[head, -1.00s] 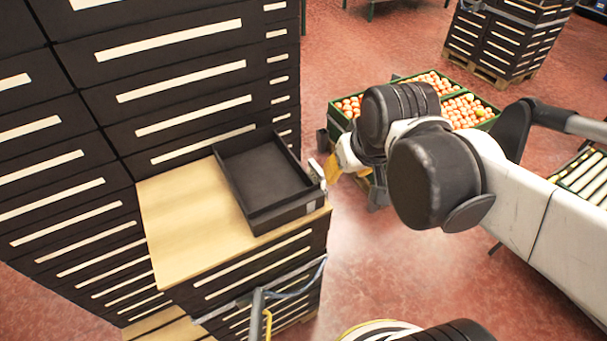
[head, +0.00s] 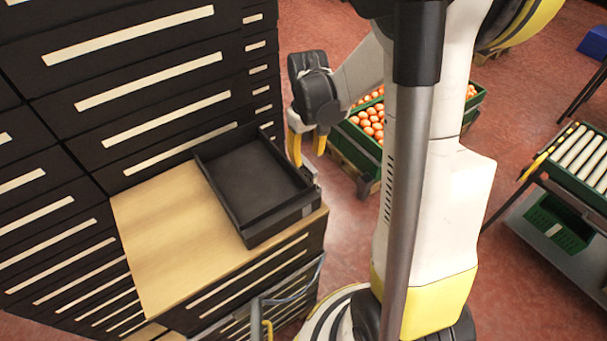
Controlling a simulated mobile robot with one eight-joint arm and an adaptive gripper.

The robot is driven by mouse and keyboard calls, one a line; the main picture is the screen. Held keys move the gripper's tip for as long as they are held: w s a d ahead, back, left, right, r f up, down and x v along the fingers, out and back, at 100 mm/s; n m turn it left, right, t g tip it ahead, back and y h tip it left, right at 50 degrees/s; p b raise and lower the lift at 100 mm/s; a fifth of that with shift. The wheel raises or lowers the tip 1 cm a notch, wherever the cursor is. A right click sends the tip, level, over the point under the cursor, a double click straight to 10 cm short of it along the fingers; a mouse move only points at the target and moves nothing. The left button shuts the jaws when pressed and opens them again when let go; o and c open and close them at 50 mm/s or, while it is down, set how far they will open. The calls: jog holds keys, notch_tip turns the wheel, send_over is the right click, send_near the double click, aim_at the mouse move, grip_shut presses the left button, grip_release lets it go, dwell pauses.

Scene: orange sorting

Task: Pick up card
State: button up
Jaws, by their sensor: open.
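My gripper (head: 308,158) is at the right side of an open, empty black crate (head: 232,205). Its two yellow fingers point down and stand apart, with no object clearly between them. A small pale piece (head: 308,170) shows at the crate's right corner, just below the fingertips. It may be the card or its holder, but it is too small to tell. I cannot tell whether the fingers touch it.
Green crates of oranges (head: 372,125) stand behind the gripper. A roller conveyor (head: 580,160) is at right. Red floor lies between.

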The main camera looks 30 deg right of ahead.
aim_at(307, 164)
jog(key=f+b, duration=0.1)
jog(key=f, duration=0.1)
jog(key=f+b, duration=0.1)
jog(key=f, duration=0.1)
jog(key=f+b, duration=0.1)
jog(key=f, duration=0.1)
jog(key=shift+s+a, duration=0.1)
jog(key=shift+s, duration=0.15)
jog(key=shift+c, duration=0.2)
grip_shut()
